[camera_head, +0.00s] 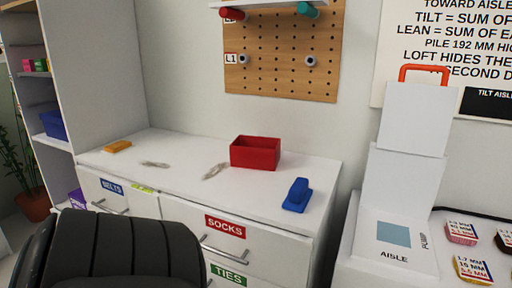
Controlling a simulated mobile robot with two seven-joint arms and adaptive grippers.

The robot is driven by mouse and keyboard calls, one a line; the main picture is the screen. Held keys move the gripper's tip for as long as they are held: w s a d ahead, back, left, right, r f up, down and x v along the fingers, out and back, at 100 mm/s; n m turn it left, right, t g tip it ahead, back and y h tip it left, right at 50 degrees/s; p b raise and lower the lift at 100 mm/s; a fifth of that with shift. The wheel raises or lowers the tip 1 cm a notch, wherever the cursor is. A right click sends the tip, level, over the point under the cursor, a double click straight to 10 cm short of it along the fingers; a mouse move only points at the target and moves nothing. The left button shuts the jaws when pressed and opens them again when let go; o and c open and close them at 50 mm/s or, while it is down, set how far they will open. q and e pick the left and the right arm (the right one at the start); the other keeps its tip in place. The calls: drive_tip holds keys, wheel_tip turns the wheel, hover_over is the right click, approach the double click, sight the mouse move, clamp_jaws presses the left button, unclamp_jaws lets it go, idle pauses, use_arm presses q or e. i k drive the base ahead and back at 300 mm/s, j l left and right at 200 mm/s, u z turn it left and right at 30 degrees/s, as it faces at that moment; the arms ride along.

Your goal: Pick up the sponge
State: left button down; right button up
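A flat yellow-orange block (118,146), which looks like the sponge, lies on the white top of the drawer unit (185,178), near its back left corner. Nothing touches it, and its upper face is in plain sight. Neither of my grippers shows in the head view, so I cannot see where they are relative to the block.
A large black padded shape (105,240) blocks the lower left. White stacked boxes (407,165) stand at right.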

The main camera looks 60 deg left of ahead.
sight(299, 197)
drive_tip(key=k+j+z, duration=0.3)
drive_tip(key=j, duration=0.2)
drive_tip(key=k+j+z, duration=0.2)
drive_tip(key=j+z, duration=0.15)
drive_tip(key=k+j+z, duration=0.2)
drive_tip(key=k+j, duration=0.6)
drive_tip(key=j, duration=0.1)
